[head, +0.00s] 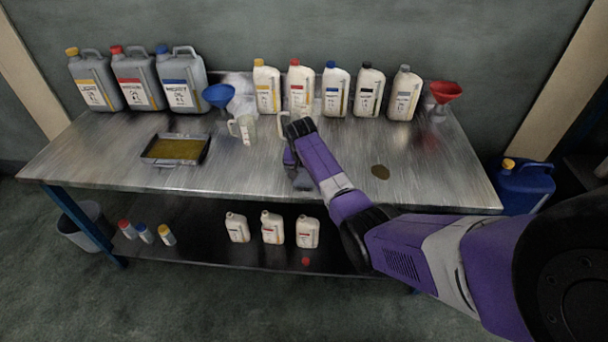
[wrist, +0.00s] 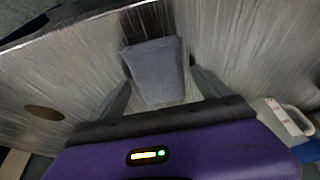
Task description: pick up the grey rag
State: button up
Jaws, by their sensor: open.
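The grey rag (wrist: 155,68) lies on the metal workbench (wrist: 235,45) as a folded, roughly rectangular pad. In the wrist view it sits between the two fingers of my gripper (wrist: 161,80), with a finger on either side. My gripper is open and nothing is pinched. In the head view my gripper (head: 292,163) hangs over the middle of the bench, and the rag (head: 303,183) shows just in front of it, partly covered by my arm. Whether the fingers touch the bench top cannot be told.
An oil-filled tray (head: 178,149) and a measuring jug (head: 245,131) stand left of my gripper. Bottles (head: 336,92) line the back, with a blue funnel (head: 219,96) and a red funnel (head: 445,92). The front right bench is clear.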

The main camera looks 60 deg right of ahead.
aim_at(304, 174)
jog(key=c, duration=1.4)
jog(key=shift+c, duration=0.2)
jog(key=shift+r, duration=0.1)
notch_tip(304, 174, up, 20)
jog(key=b, duration=0.1)
jog(key=shift+b, duration=0.4)
jog(key=o, duration=0.6)
jog(key=shift+c, duration=0.2)
jog(key=c, duration=0.4)
jog(key=shift+a, duration=0.1)
